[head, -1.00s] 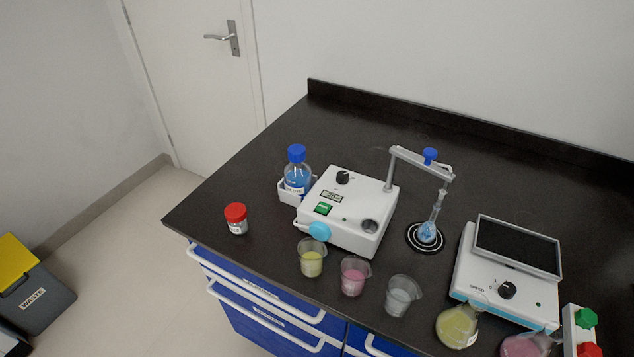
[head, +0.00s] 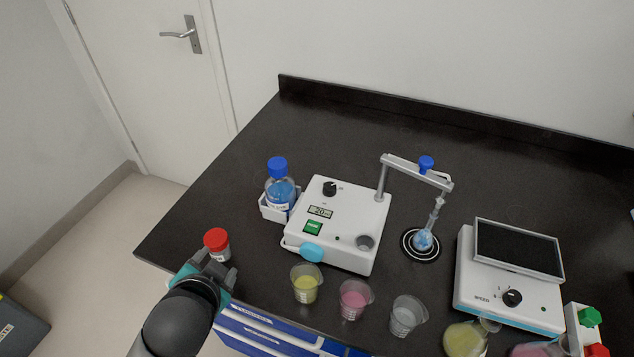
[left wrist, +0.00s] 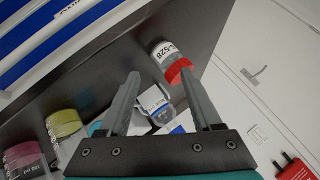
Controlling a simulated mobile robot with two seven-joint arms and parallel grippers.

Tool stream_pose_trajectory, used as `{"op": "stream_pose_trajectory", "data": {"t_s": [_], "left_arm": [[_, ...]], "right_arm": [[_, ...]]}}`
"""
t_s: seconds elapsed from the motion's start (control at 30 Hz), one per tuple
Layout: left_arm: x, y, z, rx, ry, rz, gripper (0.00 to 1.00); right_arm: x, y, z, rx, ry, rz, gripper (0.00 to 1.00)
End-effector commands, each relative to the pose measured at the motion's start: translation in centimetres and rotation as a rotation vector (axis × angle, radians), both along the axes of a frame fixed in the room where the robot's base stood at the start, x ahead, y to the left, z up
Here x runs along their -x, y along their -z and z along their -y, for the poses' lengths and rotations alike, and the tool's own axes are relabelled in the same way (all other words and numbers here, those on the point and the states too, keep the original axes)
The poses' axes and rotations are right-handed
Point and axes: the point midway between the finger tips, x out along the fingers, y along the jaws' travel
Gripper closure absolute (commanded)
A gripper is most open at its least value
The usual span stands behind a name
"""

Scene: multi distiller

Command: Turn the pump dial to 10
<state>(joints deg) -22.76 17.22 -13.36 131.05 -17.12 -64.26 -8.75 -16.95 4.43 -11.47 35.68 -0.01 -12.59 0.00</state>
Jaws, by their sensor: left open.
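The pump (head: 342,225) is a white box on the dark bench in the head view. Its black dial (head: 330,188) is near the top left of its upper face. Below the dial are a small display (head: 320,212), which seems to read 20, and a green switch (head: 313,227). My left gripper (head: 217,268) is at the bench's front left edge, beside the red-capped jar and away from the dial. Its jaws (left wrist: 159,74) are open in the left wrist view, with nothing held. The dial is not recognisable there. My right gripper is not in view.
The red-capped jar (head: 217,244) stands close to my left gripper. A blue-capped bottle (head: 280,187) stands left of the pump. Several cups, including a yellow one (head: 305,285), line the front. A clamp stand (head: 417,172) and a white stirrer (head: 511,275) are right. The bench behind is clear.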

Motion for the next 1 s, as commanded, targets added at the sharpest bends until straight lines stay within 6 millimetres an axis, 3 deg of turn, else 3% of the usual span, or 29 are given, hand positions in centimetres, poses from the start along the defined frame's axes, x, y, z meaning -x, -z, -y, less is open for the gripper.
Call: {"op": "stream_pose_trajectory", "data": {"t_s": [0.17, 0.3, 0.4, 0.5, 0.6, 0.7, 0.83, 1.0], "left_arm": [[-5.7, -5.3, 0.1, -0.278, 0.216, 0.263, 0.35], [-9.5, -10.5, 1.9, -0.581, 0.447, 0.502, 0.35], [-11.0, -13.8, 4.3, -0.835, 0.643, 0.669, 0.35], [-11.5, -15.7, 6.9, -1.102, 0.857, 0.815, 0.35], [-11.2, -15.9, 9.1, -1.376, 1.085, 0.928, 0.35], [-10.4, -14.5, 10.2, -1.632, 1.324, 0.998, 0.35], [-9.6, -11.7, 9.7, -1.889, 1.604, 1.022, 0.35], [-8.9, -9.1, 8.0, -2.056, 1.831, 1.002, 0.35]], "right_arm": [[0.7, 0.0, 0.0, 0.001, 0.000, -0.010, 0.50], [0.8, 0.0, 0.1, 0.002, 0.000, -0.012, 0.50], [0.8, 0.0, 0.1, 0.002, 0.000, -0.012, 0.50], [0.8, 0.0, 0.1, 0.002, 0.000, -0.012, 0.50], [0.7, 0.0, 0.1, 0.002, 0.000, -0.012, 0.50], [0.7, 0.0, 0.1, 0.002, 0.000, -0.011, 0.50], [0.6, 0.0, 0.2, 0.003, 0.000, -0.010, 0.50], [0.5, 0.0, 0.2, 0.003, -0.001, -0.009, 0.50]]}}
